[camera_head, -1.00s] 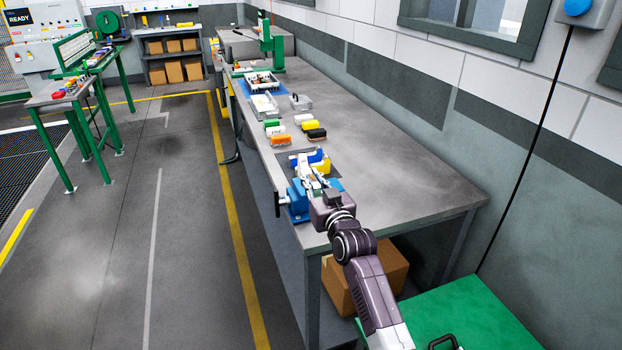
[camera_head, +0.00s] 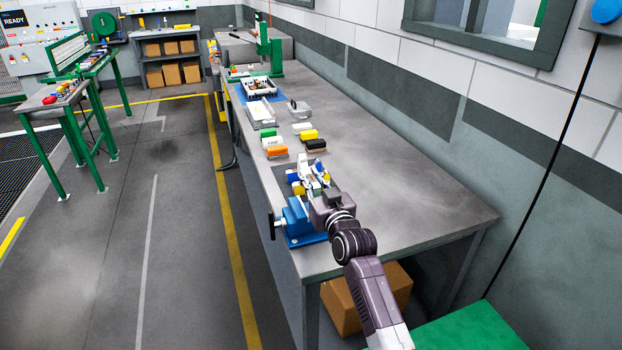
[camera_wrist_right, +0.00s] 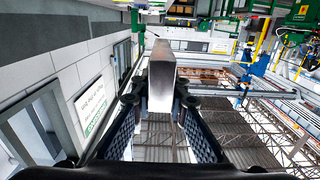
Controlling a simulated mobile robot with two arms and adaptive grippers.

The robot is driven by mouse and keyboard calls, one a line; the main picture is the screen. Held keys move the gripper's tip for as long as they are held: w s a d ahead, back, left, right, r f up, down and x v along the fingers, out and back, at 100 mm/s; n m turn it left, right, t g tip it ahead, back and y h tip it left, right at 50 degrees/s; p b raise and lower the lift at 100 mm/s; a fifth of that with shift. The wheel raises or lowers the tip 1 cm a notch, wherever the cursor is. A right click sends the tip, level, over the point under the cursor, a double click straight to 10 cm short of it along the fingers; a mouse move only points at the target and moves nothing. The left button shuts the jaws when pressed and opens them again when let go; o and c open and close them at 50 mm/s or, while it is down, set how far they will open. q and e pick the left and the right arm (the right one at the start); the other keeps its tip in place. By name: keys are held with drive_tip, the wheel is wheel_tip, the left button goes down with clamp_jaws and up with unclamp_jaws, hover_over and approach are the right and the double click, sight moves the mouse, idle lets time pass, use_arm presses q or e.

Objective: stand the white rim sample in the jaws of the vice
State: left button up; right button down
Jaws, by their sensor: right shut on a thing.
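The blue vice (camera_head: 298,222) stands at the near left corner of the bench. My right gripper (camera_head: 312,178) is just beyond and to the right of it in the head view, partly overlapping it. In the right wrist view the fingers (camera_wrist_right: 160,108) are shut on a pale grey block (camera_wrist_right: 162,78), which sticks out beyond the fingertips. Its colour there is greyish, so I cannot tell for sure that it is the white rim sample. The vice jaws are largely hidden by my gripper. My left gripper is not in view.
Coloured blocks lie on the bench (camera_head: 390,200) beyond the gripper: green, orange (camera_head: 277,152), yellow (camera_head: 308,134), black (camera_head: 315,145) and white ones (camera_head: 301,127). A white tray (camera_head: 260,87) and a green press (camera_head: 270,55) stand farther back. The bench's right side is clear.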

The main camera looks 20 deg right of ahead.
drive_tip(key=shift+r, duration=0.3)
drive_tip(key=shift+w+d, duration=0.1)
drive_tip(key=shift+w, duration=0.15)
drive_tip(key=shift+f, duration=0.8)
drive_tip(key=shift+f+b, duration=0.3)
drive_tip(key=shift+b, duration=0.1)
wheel_tip(320, 180, down, 2)
drive_tip(key=shift+f+b, duration=0.1)
drive_tip(key=shift+b, duration=0.5)
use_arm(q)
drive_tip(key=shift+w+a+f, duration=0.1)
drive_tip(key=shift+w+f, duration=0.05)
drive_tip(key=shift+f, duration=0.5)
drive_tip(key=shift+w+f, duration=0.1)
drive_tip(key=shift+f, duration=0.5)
use_arm(e)
drive_tip(key=shift+f, duration=0.4)
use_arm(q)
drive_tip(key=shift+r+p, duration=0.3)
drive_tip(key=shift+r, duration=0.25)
